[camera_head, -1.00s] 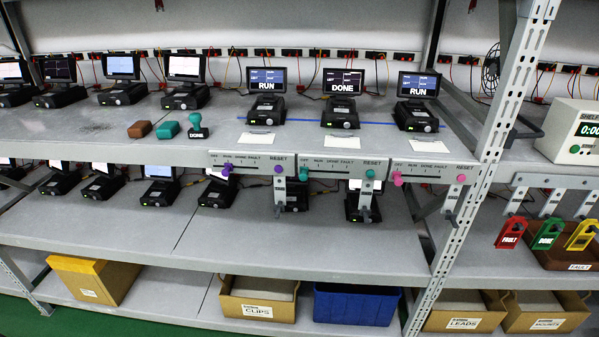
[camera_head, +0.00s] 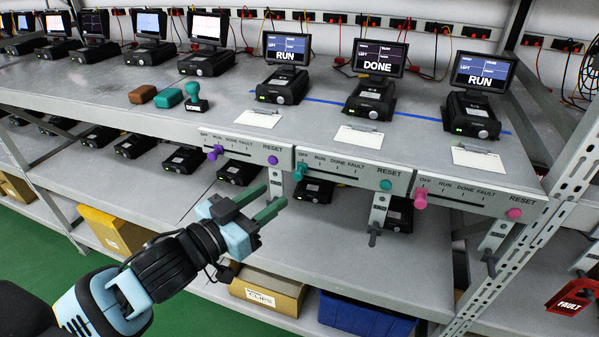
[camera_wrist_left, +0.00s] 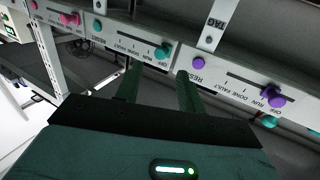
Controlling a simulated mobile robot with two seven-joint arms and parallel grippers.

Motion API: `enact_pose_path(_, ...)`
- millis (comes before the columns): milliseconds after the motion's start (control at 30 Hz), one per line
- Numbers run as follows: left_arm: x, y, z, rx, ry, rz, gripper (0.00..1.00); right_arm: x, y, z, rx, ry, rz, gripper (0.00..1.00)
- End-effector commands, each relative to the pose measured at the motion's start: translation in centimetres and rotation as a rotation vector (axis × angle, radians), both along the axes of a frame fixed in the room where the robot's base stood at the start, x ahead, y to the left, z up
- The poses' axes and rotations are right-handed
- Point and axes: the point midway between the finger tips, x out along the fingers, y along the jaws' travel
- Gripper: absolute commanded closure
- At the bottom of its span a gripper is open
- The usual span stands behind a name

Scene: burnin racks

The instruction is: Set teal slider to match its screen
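The teal slider knob (camera_head: 301,167) sits at the OFF end of the middle panel (camera_head: 345,176), left of RUN. The teal knob (camera_head: 386,184) by RESET is at that panel's right. The screen (camera_head: 379,58) above reads DONE. My left gripper (camera_head: 272,197) is open and empty, in front of and below the teal slider knob, apart from it. In the left wrist view the panels appear upside down; the teal slider knob (camera_wrist_left: 162,52) is beyond the gap between my open fingertips (camera_wrist_left: 159,72). My right gripper is not in view.
A panel with a purple slider knob (camera_head: 213,154) is at left, one with a pink slider knob (camera_head: 420,197) at right. Both their screens read RUN. A tag (camera_head: 379,210) hangs below the teal panel. A blue bin (camera_head: 365,318) and a CLIPS box (camera_head: 265,292) stand lower down.

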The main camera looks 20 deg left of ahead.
Motion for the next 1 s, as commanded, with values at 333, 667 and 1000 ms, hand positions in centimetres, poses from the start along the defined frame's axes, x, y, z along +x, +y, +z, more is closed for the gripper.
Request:
enact_pose_path(333, 0.6, -0.3, 0.4, -0.002, -0.007, -0.002, 0.61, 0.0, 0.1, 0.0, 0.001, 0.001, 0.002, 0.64)
enact_pose_path(667, 4.6, -2.1, 0.5, -0.001, -0.009, -0.001, 0.61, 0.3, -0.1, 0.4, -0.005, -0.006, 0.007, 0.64)
enact_pose_path(1000, 7.1, -3.2, 0.3, 0.001, -0.006, -0.002, 0.61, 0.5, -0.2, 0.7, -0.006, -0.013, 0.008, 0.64)
